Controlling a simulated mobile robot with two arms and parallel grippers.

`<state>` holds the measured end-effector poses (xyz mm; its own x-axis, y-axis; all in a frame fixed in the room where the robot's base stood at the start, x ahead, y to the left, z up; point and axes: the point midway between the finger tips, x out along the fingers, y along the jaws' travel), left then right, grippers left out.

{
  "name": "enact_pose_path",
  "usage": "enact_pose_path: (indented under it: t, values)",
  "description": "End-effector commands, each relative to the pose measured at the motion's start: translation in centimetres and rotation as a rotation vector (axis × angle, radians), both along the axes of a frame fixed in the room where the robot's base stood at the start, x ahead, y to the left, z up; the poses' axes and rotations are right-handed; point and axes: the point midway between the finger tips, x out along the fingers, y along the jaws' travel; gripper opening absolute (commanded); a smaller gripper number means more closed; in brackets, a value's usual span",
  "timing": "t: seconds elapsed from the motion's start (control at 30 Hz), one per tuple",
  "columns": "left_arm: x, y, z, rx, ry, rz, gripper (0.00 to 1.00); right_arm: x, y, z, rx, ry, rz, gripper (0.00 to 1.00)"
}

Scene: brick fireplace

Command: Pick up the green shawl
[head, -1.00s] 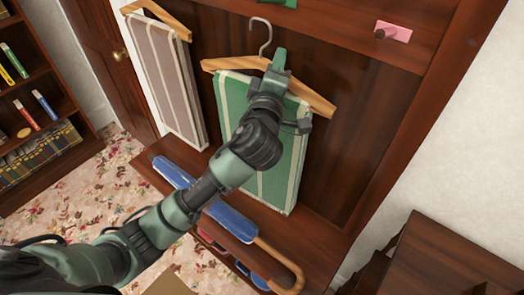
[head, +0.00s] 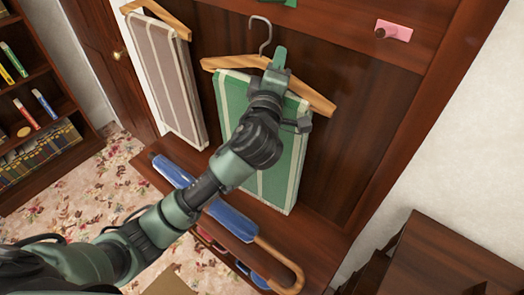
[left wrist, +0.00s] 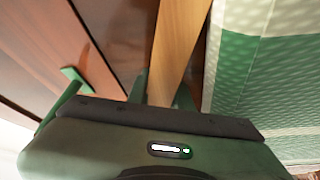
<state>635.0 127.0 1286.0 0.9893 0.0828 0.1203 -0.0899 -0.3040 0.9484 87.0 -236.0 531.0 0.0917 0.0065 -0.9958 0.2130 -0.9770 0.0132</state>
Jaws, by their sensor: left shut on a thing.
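The green shawl (head: 285,170), with pale stripes, hangs folded over a wooden hanger (head: 320,103) in front of the dark wood panel. It also shows at the right of the left wrist view (left wrist: 250,75). My left gripper (head: 277,62) is at the upper middle of the hanger, just below its metal hook. In the left wrist view the hanger's wooden bar (left wrist: 180,45) runs between the fingers, and the gripper is shut on it. My forearm hides part of the shawl. My right gripper is not in view.
A brown striped shawl (head: 165,75) hangs on another hanger to the left. A blue umbrella (head: 233,222) with a curved wooden handle lies below, along the bench. A pink tag (head: 394,31) with a peg is at upper right. A bookshelf (head: 35,110) stands at far left.

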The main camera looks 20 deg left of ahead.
Motion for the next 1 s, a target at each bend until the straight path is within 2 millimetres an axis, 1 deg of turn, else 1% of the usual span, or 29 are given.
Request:
enact_pose_path:
  t: [0.03,0.77,1.0]
  values:
    - [-0.02,0.0,0.25,0.0,-0.005,-0.001,0.0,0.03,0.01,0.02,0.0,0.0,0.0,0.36]
    - [-0.04,-0.01,0.39,0.001,-0.008,0.0,0.0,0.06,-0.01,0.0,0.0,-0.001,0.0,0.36]
    - [-0.02,0.0,0.85,-0.001,-0.009,0.0,0.0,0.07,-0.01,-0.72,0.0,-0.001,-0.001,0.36]
